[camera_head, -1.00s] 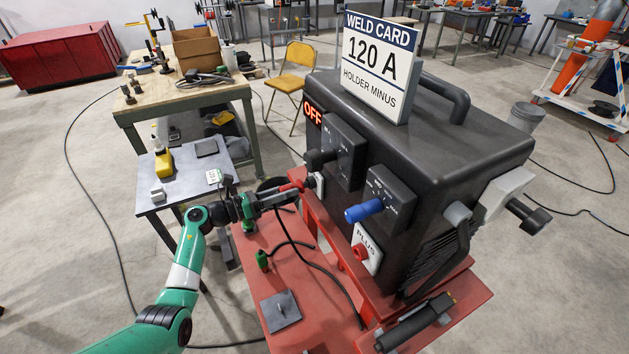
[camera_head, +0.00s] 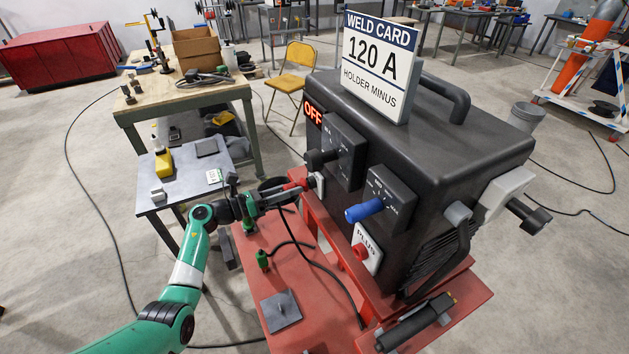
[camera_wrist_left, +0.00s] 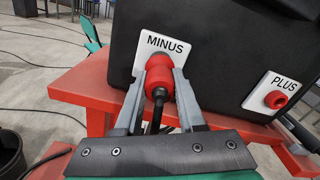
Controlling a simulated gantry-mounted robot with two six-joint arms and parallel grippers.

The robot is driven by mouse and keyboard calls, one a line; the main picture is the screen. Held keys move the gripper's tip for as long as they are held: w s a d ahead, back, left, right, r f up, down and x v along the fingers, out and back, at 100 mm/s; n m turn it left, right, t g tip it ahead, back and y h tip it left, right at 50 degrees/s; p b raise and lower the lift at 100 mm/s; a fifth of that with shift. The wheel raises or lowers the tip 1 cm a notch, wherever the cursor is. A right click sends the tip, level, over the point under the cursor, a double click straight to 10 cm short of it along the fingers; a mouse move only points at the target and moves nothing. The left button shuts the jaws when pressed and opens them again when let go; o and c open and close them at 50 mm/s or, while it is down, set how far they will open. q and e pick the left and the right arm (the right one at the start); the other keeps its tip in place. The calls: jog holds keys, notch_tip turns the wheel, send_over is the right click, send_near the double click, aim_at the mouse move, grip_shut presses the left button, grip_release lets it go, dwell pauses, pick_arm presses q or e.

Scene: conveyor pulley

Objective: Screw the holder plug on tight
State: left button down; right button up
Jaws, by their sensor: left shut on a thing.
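The holder plug (camera_wrist_left: 159,77) is red with a black cable trailing from its back. In the left wrist view it sits at the socket on the white MINUS plate (camera_wrist_left: 175,48); whether it is fully seated cannot be told. My left gripper (camera_head: 298,188) is shut on the plug, a finger on each side of it, in front of the black welding machine (camera_head: 440,115). The red PLUS socket (camera_wrist_left: 276,99) is to the right with nothing in it; it also shows in the head view (camera_head: 361,251). The right gripper is not in view.
A green plug (camera_head: 262,259) and a grey plate (camera_head: 281,311) lie on the red cart top (camera_head: 250,285). The black cable (camera_head: 335,275) hangs over the cart. An electrode holder (camera_head: 415,322) lies at the cart's right. The machine's display (camera_head: 313,113) reads OFF.

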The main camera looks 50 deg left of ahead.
pick_arm(q)
jog(key=shift+w, duration=0.25)
jog(key=shift+c, duration=0.2)
grip_release()
dwell(0.3)
jog(key=shift+o, duration=0.2)
